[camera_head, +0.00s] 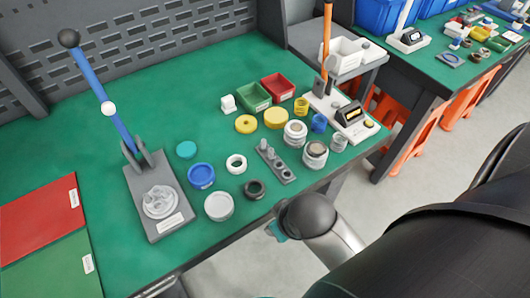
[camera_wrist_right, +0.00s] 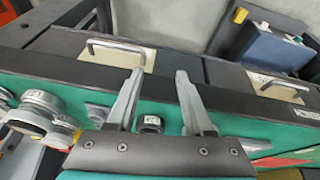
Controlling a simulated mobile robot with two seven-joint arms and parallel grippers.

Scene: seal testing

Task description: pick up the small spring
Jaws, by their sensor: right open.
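The small spring looks to be the small grey coil (camera_head: 338,143) near the right edge of the green table in the head view. It stands beside a larger grey coil-like part (camera_head: 315,154). My right gripper (camera_wrist_right: 160,76) is open, with nothing between its fingertips in the right wrist view. Round grey parts (camera_wrist_right: 42,108) lie left of its fingers there; I cannot tell which of them is the small spring. My left gripper is not in view.
A blue-handled press (camera_head: 155,200) stands on the left. A grey block with pegs (camera_head: 274,163), rings, caps and a white device (camera_head: 350,115) crowd the table's right side. Green (camera_head: 254,97) and red (camera_head: 278,87) bins stand behind. In the wrist view, drawer handles (camera_wrist_right: 115,46) lie beyond the table edge.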

